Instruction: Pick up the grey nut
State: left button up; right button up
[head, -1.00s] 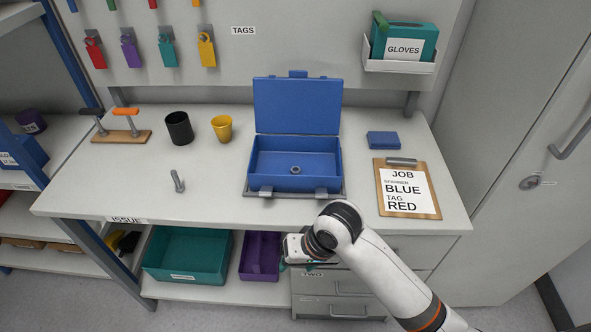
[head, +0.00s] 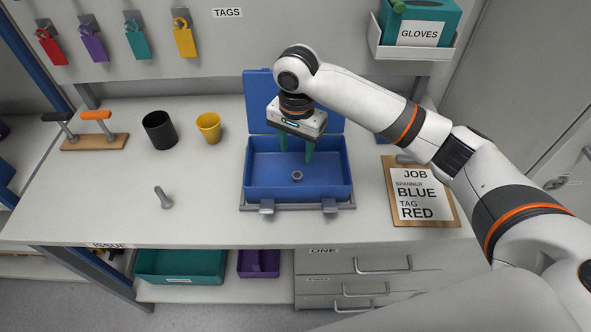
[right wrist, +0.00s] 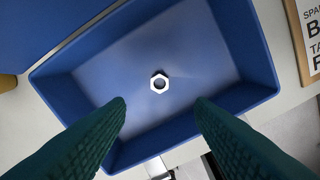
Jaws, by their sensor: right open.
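The grey nut (head: 297,176) lies flat on the floor of the open blue box (head: 297,193). In the right wrist view the nut (right wrist: 160,83) is near the middle of the box floor, ahead of my two green fingers. My right gripper (head: 296,155) is open and empty, pointing down over the back part of the box in the head view. In the right wrist view its fingertips (right wrist: 161,102) are wide apart, with the nut between and beyond them, not touched. My left gripper is not in view.
The box's raised lid (head: 257,100) stands behind my gripper. A clipboard (head: 447,213) lies to the right. The bench front is clear.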

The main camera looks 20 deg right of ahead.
aim_at(296, 180)
notch_tip(296, 180, down, 3)
jog(key=shift+s+r, duration=0.1)
jog(key=shift+r, duration=0.05)
notch_tip(296, 180, down, 4)
jog(key=shift+r+p, duration=0.2)
jog(key=shift+p, duration=0.3)
notch_tip(296, 180, down, 2)
jog(key=shift+f, duration=0.25)
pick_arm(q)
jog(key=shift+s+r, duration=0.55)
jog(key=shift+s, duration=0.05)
pick_arm(e)
jog(key=c, duration=1.1)
